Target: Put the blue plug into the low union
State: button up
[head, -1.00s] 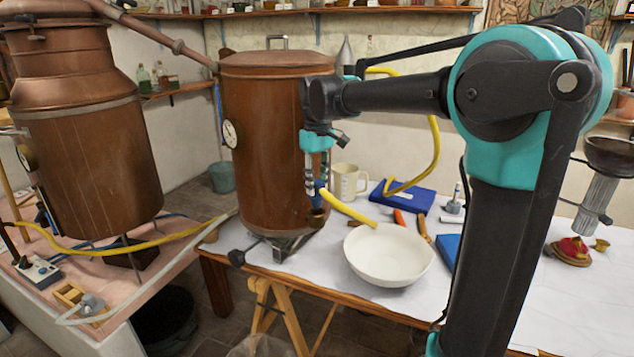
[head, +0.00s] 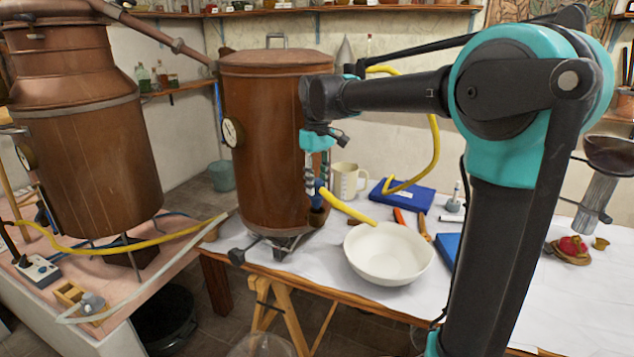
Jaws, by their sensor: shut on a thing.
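My gripper (head: 315,178) points down in front of the right side of the middle copper vessel (head: 265,150). It is shut on the blue plug (head: 317,198), which ends a yellow hose (head: 347,208). The fingers partly cover the plug. The low union (head: 319,216) is a brass-coloured fitting low on the vessel's right side. The plug shows just above and overlapping the union in the head view. I cannot tell whether they touch or whether the plug is inside it.
A white bowl (head: 388,279) stands on the table close to the right, below the hose. The hose runs past the bowl's rim. Tools lie right of the bowl.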

aim_at(317, 195)
jog(key=shift+f, duration=2.3)
dwell(4.1)
jog(key=o, duration=1.3)
jog(key=shift+c, duration=0.2)
jog(key=shift+r, duration=0.15)
